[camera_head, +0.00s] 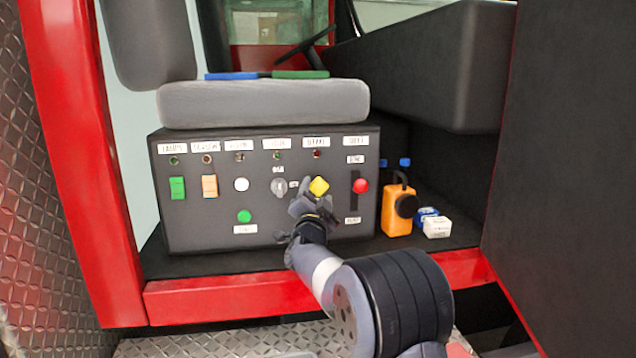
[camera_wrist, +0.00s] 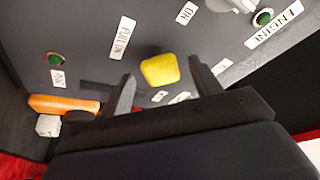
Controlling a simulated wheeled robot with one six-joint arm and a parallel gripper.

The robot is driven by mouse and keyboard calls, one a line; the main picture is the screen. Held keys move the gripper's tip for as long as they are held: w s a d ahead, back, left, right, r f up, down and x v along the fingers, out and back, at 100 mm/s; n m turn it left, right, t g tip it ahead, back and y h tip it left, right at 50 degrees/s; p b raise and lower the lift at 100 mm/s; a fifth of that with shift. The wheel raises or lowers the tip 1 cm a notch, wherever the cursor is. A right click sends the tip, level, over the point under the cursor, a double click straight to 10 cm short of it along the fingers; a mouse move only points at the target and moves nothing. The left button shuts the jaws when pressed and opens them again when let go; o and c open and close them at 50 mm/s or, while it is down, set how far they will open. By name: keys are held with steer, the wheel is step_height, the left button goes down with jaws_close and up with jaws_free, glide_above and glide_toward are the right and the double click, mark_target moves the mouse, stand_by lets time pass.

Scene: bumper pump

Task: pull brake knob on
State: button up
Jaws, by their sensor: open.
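The brake knob (camera_head: 319,186) is a yellow diamond-shaped knob on the front of the dark control box, under a label that seems to read BRAKE. In the wrist view the yellow knob (camera_wrist: 160,69) shows ahead of and between my two fingers. My gripper (camera_head: 308,203) is open, close in front of the panel and just below and left of the knob in the head view. In the wrist view my gripper (camera_wrist: 160,88) has its fingers apart, with nothing between them but the view of the knob. Whether a fingertip touches the panel, I cannot tell.
On the control box (camera_head: 205,232) sit a grey key switch (camera_head: 279,188) left of the knob and a red-knobbed lever (camera_head: 360,186) right of it. An orange device (camera_head: 398,210) and a white box (camera_head: 437,228) stand to the right. The seat cushion (camera_head: 262,103) is above.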

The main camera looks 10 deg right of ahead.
steer(key=shift+p+x, duration=0.35)
steer(key=shift+x, duration=0.9)
